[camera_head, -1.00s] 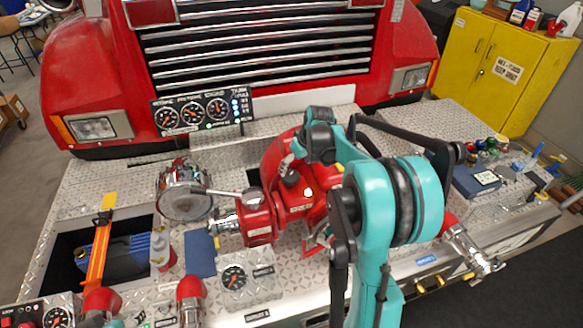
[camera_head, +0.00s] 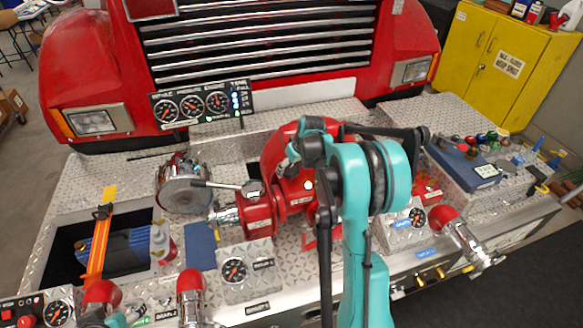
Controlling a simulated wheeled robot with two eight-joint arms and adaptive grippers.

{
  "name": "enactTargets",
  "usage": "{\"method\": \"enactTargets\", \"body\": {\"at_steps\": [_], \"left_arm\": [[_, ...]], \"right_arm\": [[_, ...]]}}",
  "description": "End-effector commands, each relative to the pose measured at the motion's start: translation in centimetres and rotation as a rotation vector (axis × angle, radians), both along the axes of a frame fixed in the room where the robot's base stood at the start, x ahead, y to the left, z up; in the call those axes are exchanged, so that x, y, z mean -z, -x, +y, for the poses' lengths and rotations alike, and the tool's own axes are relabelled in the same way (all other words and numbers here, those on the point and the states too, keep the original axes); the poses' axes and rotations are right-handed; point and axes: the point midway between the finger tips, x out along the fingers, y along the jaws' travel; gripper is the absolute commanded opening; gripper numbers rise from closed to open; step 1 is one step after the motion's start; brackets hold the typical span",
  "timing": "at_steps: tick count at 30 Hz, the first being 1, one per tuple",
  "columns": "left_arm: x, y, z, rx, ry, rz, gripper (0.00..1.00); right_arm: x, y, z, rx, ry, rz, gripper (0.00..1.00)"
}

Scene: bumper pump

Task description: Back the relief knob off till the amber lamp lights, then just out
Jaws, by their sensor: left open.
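The red pump body (camera_head: 258,222) with its chrome lever stands mid-deck. A small round lamp (camera_head: 308,185) on it shows bright, whitish amber. My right gripper (camera_head: 289,163) is at the top of the pump, left of my teal arm. Its fingers are small and partly hidden, so I cannot tell whether they are closed. The relief knob is not clearly distinguishable; a red part lies right beneath the gripper. My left gripper (camera_head: 134,316) shows only partly at the bottom left edge, open, away from the pump.
A gauge panel (camera_head: 204,105) stands behind the pump. A pressure gauge box (camera_head: 247,270) sits in front. An orange strap (camera_head: 98,248) crosses an open bin at left. Red-capped outlets (camera_head: 190,283) line the front. Bottles and tools crowd the right deck.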

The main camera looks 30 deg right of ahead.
Motion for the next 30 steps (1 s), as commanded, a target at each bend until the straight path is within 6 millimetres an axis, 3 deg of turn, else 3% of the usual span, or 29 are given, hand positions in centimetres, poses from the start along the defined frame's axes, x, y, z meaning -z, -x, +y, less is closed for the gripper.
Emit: {"method": "enactTargets", "body": {"at_steps": [1,3,4,17,25,26,27,30], "left_arm": [[0.00,0.00,0.00,0.000,0.000,0.000,0.57],[0.00,0.00,0.00,0.000,0.000,0.000,0.57],[0.00,0.00,0.00,0.000,0.000,0.000,0.57],[0.94,0.01,0.00,0.000,0.000,0.000,0.57],[0.86,0.00,0.00,0.000,0.000,0.000,0.57],[0.86,0.00,0.00,0.000,0.000,0.000,0.57],[0.86,0.00,0.00,0.000,0.000,0.000,0.57],[0.85,0.01,0.00,0.000,0.000,0.000,0.57]], "right_arm": [[-0.01,0.00,0.00,0.000,0.000,0.000,0.51],[-0.01,0.00,0.01,0.000,0.000,0.000,0.33],[-0.02,0.01,0.01,0.000,0.000,0.000,0.28],[0.07,0.02,0.13,0.152,0.001,0.000,0.28],[-0.02,0.02,0.10,0.158,0.000,0.000,0.28],[-0.02,0.02,0.10,0.158,0.000,0.000,0.65],[-0.02,0.02,0.10,0.158,0.000,0.000,0.75],[-0.02,0.02,0.10,0.158,0.000,0.000,0.78]]}}
